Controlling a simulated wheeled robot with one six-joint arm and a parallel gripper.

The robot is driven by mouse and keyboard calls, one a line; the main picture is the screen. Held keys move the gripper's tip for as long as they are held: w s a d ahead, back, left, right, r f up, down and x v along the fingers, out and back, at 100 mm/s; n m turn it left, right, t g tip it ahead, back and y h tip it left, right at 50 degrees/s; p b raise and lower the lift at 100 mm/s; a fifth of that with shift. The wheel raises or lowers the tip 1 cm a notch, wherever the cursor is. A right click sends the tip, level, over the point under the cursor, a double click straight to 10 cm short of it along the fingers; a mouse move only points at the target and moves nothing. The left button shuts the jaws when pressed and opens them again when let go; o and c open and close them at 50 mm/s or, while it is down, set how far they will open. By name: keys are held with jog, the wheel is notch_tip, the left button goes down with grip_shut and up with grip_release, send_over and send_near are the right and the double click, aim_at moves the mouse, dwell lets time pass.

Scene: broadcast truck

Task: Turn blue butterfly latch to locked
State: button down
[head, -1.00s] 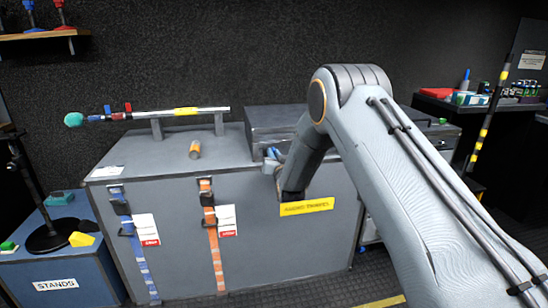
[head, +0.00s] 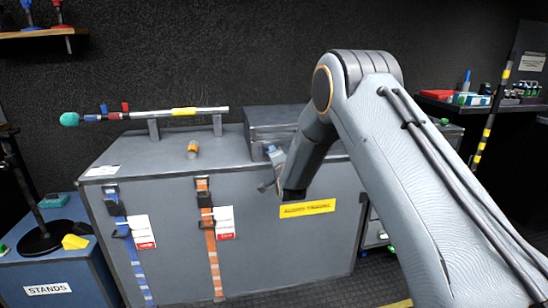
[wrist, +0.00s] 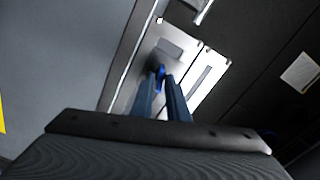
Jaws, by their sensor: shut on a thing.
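The blue butterfly latch (wrist: 160,73) shows as a small blue piece between my fingertips in the wrist view. It sits in front of a metal plate (wrist: 172,48). My gripper (wrist: 162,84) is shut on it, and the two dark fingers hide most of it. Whether the latch stands locked or unlocked cannot be told. In the head view my arm reaches to the front of the grey case (head: 262,133) on the large grey cabinet. My wrist hides the latch there.
The large grey cabinet (head: 172,215) has blue (head: 130,245) and orange (head: 209,245) straps on its front. A yellow-labelled pole (head: 186,111) and a small orange cylinder (head: 192,149) are on top. A blue stands box (head: 85,275) is at left. Dark floor is open at lower right.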

jog(key=shift+m+b, duration=0.6)
jog(key=shift+m, duration=1.3)
jog(key=c, duration=1.9)
grip_release()
jog(key=shift+v, duration=3.9)
